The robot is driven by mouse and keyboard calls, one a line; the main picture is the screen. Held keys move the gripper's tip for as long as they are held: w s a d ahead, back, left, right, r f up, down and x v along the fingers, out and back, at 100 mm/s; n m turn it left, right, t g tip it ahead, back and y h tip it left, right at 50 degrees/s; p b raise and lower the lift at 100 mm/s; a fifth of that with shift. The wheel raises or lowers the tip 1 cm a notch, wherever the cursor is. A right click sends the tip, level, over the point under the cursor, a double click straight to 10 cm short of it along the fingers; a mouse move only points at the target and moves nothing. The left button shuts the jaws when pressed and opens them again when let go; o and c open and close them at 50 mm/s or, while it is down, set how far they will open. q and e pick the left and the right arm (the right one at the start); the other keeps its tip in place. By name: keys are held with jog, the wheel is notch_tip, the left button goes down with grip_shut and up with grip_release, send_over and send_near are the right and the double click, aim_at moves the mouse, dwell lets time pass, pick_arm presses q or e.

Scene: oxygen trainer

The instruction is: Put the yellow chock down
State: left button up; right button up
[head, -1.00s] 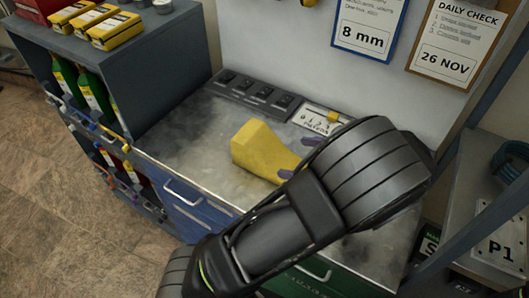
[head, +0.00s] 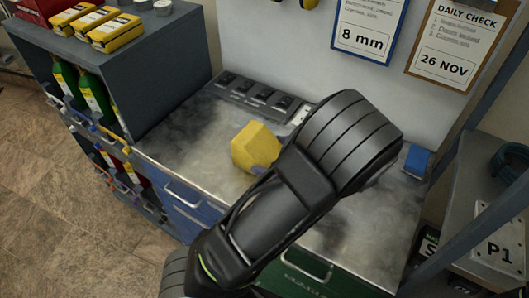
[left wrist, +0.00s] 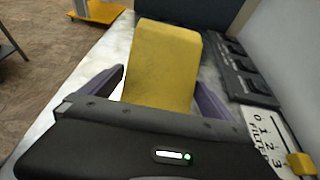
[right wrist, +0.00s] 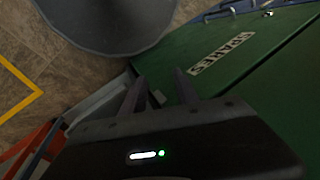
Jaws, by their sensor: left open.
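The yellow chock (head: 256,148) lies on the metal bench top (head: 185,135), its right part hidden behind my left arm in the head view. My left gripper (left wrist: 160,85) is open around the chock. In the left wrist view the chock (left wrist: 163,60) stands between the two fingers, with a gap visible on the left side; contact on the right side is hard to tell. My right gripper (right wrist: 158,78) is open and empty, in front of a green drawer front marked SPARES (right wrist: 230,60).
A dark switch strip (head: 257,92) runs along the back of the bench. A grey shelf unit (head: 165,50) with yellow boxes (head: 113,30) and green bottles stands at the left. A blue block (head: 417,160) is at the bench's right end. Bare bench lies left of the chock.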

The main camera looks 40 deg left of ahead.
pick_arm(q)
jog(key=shift+x, duration=1.45)
jog(key=c, duration=1.8)
